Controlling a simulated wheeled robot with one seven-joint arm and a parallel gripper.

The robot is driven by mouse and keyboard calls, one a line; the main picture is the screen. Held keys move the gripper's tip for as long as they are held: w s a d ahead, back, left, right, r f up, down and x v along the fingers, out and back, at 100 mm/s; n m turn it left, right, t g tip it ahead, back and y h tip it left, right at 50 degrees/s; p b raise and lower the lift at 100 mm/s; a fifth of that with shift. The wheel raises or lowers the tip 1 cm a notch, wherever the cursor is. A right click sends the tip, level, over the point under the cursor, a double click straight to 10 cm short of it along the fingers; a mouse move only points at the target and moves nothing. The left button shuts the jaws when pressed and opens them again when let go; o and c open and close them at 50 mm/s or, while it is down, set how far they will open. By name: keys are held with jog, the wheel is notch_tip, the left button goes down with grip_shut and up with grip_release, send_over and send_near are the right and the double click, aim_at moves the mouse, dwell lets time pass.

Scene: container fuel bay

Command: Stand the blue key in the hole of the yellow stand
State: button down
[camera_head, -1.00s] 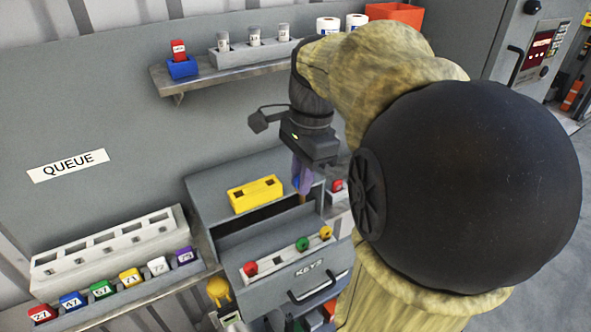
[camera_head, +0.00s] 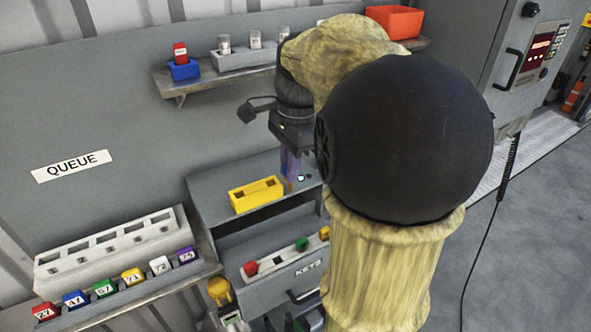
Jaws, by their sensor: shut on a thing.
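The yellow stand (camera_head: 256,194) sits on the grey cabinet top, with dark openings in its upper face.
The grey cabinet (camera_head: 215,190) has an open KEYS drawer (camera_head: 275,275) with red (camera_head: 250,268), green (camera_head: 302,243) and yellow (camera_head: 324,233) keys. A pale rack (camera_head: 110,250) with numbered coloured blocks stands left. A wall shelf (camera_head: 215,85) hangs above. My arm hides the right side.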

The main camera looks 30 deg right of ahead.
jog(key=w+f, duration=0.3)
jog(key=w, duration=0.6)
jog(key=shift+f+p, duration=0.2)
jog(key=shift+p, duration=0.25)
dwell(0.4)
jog(key=shift+w+r+p, duration=0.1)
jog(key=shift+p, duration=0.3)
dwell(0.4)
dwell(0.4)
jog(key=shift+a+f, duration=0.1)
jog(key=shift+f, duration=0.6)
jog(key=shift+f+b, duration=0.1)
jog(key=shift+b, duration=0.2)
jog(key=shift+f, duration=0.45)
jog(key=shift+a+f, duration=0.1)
jog(key=shift+f, duration=0.05)
